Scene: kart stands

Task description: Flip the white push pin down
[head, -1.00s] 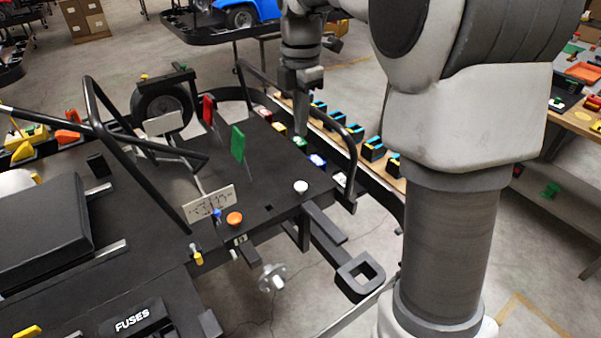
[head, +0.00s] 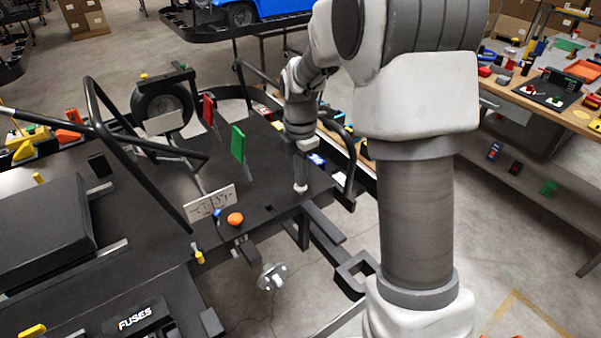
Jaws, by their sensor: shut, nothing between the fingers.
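The white push pin (head: 301,191) is on the black kart deck near its front right corner, beside the deck's edge. Only a little of its white cap shows, because my gripper covers most of it. My gripper (head: 300,181) points straight down at the pin, with its fingers together and nothing between them. Its tips are at the cap or just above it; I cannot tell whether they touch. How far the pin is pressed in is hidden.
An orange knob (head: 235,219) and a small blue switch (head: 216,213) are to the left, by a white plate (head: 209,202). A green flag (head: 238,143) and a red flag (head: 208,109) stand behind. A black rail (head: 350,166) bounds the deck at right.

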